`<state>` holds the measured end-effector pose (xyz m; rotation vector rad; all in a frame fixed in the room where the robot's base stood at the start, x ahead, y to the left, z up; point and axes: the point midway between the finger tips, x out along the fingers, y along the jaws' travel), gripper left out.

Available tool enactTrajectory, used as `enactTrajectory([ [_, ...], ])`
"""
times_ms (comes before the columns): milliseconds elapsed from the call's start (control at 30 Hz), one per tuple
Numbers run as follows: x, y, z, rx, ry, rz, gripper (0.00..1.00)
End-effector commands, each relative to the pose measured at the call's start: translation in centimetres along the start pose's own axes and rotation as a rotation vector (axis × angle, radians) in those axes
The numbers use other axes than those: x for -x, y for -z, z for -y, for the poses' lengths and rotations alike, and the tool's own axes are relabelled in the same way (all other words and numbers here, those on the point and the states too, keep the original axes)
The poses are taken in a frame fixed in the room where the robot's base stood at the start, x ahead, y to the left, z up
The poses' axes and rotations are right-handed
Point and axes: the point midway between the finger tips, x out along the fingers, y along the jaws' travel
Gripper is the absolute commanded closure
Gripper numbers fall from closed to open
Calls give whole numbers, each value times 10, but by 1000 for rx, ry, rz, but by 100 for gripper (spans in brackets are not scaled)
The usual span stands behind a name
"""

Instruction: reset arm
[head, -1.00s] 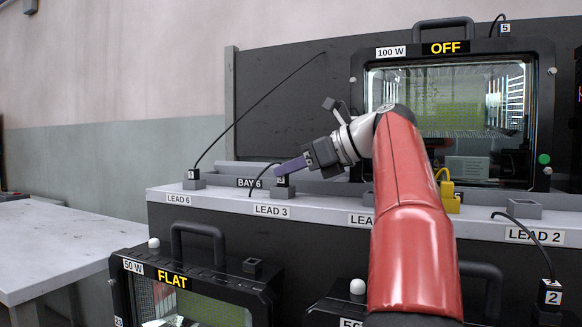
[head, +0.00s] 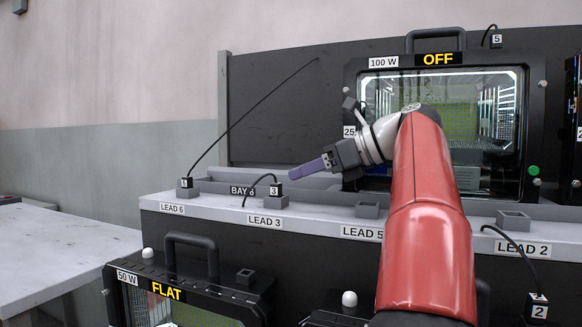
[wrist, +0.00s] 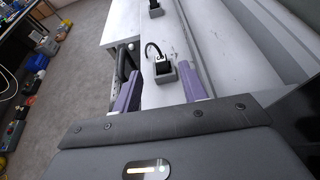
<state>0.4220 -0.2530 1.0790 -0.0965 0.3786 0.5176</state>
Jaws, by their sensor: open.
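My gripper (head: 308,169) has purple fingers and sits in front of the 100 W floodlight housing, above the ledge. It is open and empty. In the wrist view its two fingers (wrist: 160,88) stand apart, with the lead 3 plug (wrist: 163,68) in its grey socket showing beyond them, not held. In the head view that black plug, marked 3 (head: 275,188), stands to the left of the fingertips, above the LEAD 3 label (head: 265,222). My red arm reaches in from the lower right.
The 100 W housing (head: 437,60) shows OFF, with a green dot at its right. A 50 W housing (head: 166,292) marked FLAT stands below the ledge. Lead 6's plug (head: 186,184) stands at the ledge's left end. Lead 2's plug (head: 538,308) hangs at the right. A bare table (head: 60,250) is at left.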

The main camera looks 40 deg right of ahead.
Motion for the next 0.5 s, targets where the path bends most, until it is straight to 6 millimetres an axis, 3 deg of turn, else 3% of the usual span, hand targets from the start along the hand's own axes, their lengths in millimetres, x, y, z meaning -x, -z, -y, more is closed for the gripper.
enactTrajectory([
  [200, 22, -1, 0, 0, 1, 0, 57],
  [500, 22, 0, 0, 1, 0, 0, 57],
])
